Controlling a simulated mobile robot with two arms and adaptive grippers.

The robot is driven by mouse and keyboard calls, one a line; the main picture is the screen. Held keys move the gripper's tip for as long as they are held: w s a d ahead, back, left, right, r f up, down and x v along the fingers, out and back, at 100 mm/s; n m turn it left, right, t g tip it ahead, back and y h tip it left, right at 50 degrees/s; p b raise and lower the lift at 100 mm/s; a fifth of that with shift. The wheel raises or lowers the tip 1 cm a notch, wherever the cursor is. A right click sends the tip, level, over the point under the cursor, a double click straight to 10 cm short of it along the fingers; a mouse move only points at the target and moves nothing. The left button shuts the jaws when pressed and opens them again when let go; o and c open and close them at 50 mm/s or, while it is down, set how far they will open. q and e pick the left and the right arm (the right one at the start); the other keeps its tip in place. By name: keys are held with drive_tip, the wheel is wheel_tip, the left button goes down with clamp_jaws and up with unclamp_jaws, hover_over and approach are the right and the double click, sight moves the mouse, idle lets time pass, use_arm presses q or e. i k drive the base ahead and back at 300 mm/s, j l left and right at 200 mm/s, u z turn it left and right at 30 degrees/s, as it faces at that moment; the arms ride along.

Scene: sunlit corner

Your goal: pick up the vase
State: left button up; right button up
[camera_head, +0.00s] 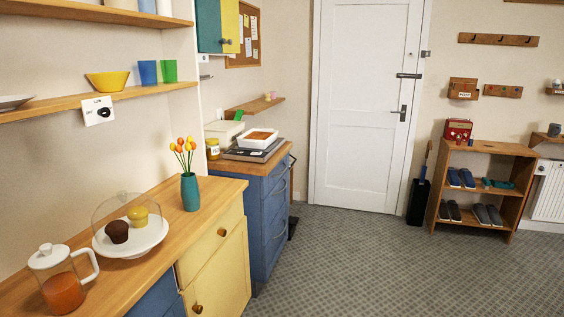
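A teal vase (190,192) stands upright on the wooden countertop (215,193), close to its far right end. Several orange and yellow tulips (184,147) on green stems rise from it. Nothing covers the vase in the head view. Neither of my grippers shows in this view.
A cake stand with a clear dome (130,231) and a glass jug with orange drink (62,284) stand nearer on the counter. A shelf (100,103) runs above. Beyond is a blue cabinet (265,215) with a white baking dish (257,140). The floor (370,270) at right is clear.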

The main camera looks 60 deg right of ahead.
sight(190, 194)
drive_tip(key=z, duration=1.2)
drive_tip(key=i+l+u, duration=0.1)
drive_tip(key=i+l, duration=0.25)
